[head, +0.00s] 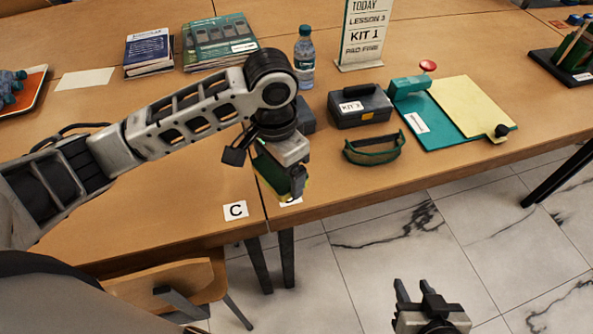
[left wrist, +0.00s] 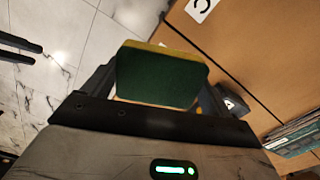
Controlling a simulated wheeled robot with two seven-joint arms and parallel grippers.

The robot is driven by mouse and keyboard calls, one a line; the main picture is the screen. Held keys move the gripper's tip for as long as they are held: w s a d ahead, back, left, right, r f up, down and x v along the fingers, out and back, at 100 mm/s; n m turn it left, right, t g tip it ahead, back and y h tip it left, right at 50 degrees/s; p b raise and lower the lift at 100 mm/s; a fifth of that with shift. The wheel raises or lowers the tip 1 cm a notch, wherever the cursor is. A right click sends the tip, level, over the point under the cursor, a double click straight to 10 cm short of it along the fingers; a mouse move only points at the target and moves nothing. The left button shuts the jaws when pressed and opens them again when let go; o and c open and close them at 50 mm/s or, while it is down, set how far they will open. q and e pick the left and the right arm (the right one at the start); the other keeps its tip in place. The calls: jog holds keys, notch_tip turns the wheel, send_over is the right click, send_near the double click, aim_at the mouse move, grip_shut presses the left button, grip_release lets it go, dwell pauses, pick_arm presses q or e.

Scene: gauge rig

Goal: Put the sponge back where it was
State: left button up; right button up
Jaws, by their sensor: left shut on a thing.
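The sponge (left wrist: 160,78), dark green with a yellow layer, is between the fingers of my left gripper (left wrist: 155,85) in the left wrist view. In the head view my left gripper (head: 290,185) is shut on the sponge (head: 268,168) over the table's front edge, and the arm partly hides it. Whether the sponge touches the table I cannot tell. A white card marked C (head: 235,210) lies left of the gripper. Another white card (head: 291,201) is mostly hidden under the gripper. My right gripper (head: 417,292) is open and empty over the floor.
Right of my left gripper are green goggles (head: 374,150), a dark kit case (head: 359,106) and a teal clipboard (head: 437,128) with yellow paper. A bottle (head: 304,58) and a sign (head: 362,35) stand behind. A chair (head: 175,285) is below the table. Table left of card C is clear.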

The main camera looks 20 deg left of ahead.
pick_arm(q)
jog(key=w+f, duration=0.5)
jog(key=w+d+f+b, duration=0.1)
jog(key=w+f, duration=0.1)
jog(key=w, duration=0.1)
jog(key=shift+f, duration=1.65)
jog(key=shift+f, duration=0.1)
jog(key=o, duration=0.7)
jog(key=shift+f, duration=0.1)
notch_tip(320, 180, up, 12)
jog(key=shift+r+p, duration=0.2)
jog(key=shift+p, duration=0.15)
